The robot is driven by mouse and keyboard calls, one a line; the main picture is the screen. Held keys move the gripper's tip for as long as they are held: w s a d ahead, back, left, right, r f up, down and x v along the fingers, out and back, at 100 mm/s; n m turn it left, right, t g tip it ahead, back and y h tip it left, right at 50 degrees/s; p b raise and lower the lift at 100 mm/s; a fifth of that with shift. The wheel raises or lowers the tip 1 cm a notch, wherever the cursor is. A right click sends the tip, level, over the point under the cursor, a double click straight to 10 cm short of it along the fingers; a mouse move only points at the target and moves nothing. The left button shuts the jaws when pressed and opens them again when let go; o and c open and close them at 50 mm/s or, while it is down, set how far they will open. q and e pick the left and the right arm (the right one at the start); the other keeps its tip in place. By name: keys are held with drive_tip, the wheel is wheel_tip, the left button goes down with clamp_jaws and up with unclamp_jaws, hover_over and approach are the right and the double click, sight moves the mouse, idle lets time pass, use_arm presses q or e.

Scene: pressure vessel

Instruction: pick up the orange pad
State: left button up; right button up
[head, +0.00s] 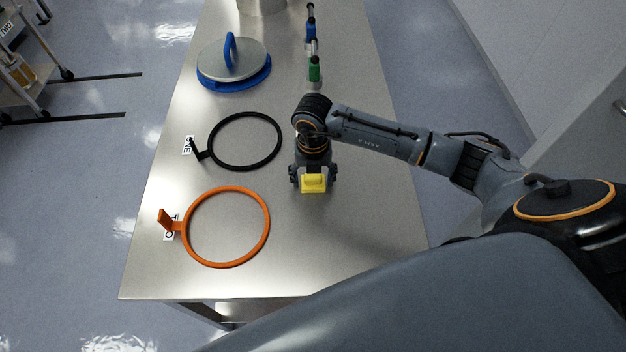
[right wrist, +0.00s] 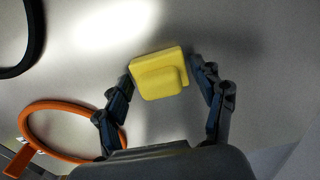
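A yellow block-like pad (head: 314,184) sits at my right gripper (head: 313,176), over the middle of the steel table (head: 375,215). In the right wrist view the yellow pad (right wrist: 160,75) lies between the fingertips of my right gripper (right wrist: 160,70). The fingertips are very close to its two sides; I cannot tell whether they press on it or whether it rests on the table. The only orange thing on the table is a flat ring (head: 268,225) with an upright tab, left of the gripper; it also shows in the right wrist view (right wrist: 60,104). My left gripper is not seen.
A black ring (head: 279,140) lies behind the orange ring. A round metal lid with a blue handle (head: 231,55) lies farther back. The table's front right is clear.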

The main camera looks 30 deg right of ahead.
drive_tip(key=c, duration=0.8)
drive_tip(key=shift+r, duration=0.1)
drive_tip(key=shift+w+r+b, duration=0.1)
drive_tip(key=shift+r+b, duration=0.3)
drive_tip(key=shift+r, duration=0.15)
drive_tip(key=s+a+r+b, duration=0.1)
drive_tip(key=s+a+r, duration=0.1)
drive_tip(key=s+r, duration=0.4)
drive_tip(key=s+a+r+b, duration=0.1)
drive_tip(key=s+a+r, duration=0.2)
drive_tip(key=s+r, duration=0.2)
drive_tip(key=shift+s+a+r+b, duration=0.25)
drive_tip(key=shift+s+r+b, duration=0.15)
drive_tip(key=shift+s, duration=0.65)
